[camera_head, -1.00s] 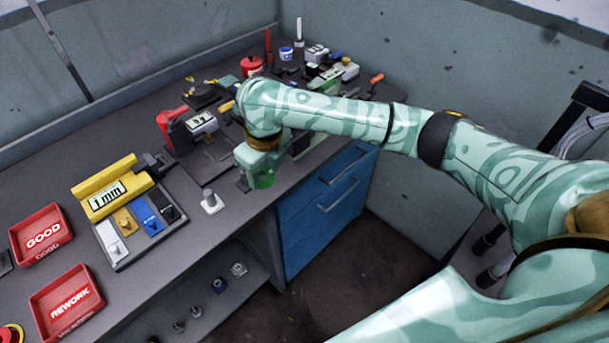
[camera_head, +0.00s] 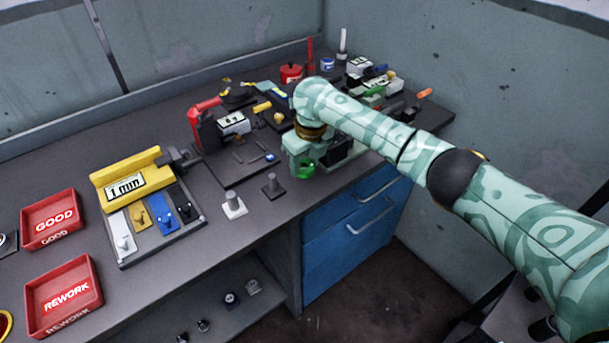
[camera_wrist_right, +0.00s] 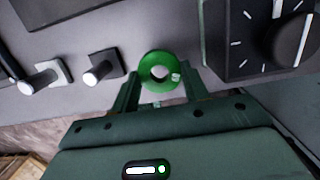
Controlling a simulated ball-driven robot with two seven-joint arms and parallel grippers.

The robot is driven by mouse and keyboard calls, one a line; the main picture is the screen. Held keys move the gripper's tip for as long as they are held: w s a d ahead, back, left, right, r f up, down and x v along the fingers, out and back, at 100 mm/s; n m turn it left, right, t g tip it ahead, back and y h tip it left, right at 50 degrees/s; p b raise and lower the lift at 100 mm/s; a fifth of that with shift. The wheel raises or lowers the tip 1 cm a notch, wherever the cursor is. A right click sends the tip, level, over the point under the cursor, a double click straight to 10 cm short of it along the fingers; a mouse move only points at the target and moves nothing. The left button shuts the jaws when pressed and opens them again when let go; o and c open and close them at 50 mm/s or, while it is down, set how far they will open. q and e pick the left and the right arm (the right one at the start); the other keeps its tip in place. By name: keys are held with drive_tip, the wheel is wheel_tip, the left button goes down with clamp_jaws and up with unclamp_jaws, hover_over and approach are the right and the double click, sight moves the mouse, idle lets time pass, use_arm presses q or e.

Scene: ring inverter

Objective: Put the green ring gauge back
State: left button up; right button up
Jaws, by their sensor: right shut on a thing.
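The green ring gauge (camera_head: 306,170) is held in my right gripper (camera_head: 303,166), near the bench's front edge and right of two short posts. In the right wrist view the green ring (camera_wrist_right: 148,72) sits between the two fingers of my right gripper (camera_wrist_right: 161,78), its hole facing the camera. A grey post on a dark square base (camera_head: 272,187) stands bare just left of the gripper. A grey post on a white base (camera_head: 234,206) stands bare farther left. The ring is apart from both posts. My left gripper is not in view.
A yellow 1 mm block (camera_head: 126,183) and a tray of coloured pieces (camera_head: 158,240) stand left. Red GOOD (camera_head: 50,218) and REWORK (camera_head: 64,294) trays lie farther left. In the right wrist view a dark box with a knob (camera_wrist_right: 225,40) is close right of the gripper.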

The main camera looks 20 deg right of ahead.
sight(304, 179)
wheel_tip(304, 179, down, 3)
drive_tip(key=shift+w+r+b, duration=0.1)
drive_tip(key=shift+b, duration=0.45)
drive_tip(key=shift+w+f, duration=0.1)
drive_tip(key=shift+f, duration=0.25)
drive_tip(key=shift+r, duration=0.1)
drive_tip(key=o, duration=1.1)
drive_tip(key=shift+f, duration=0.2)
drive_tip(key=shift+r, duration=0.15)
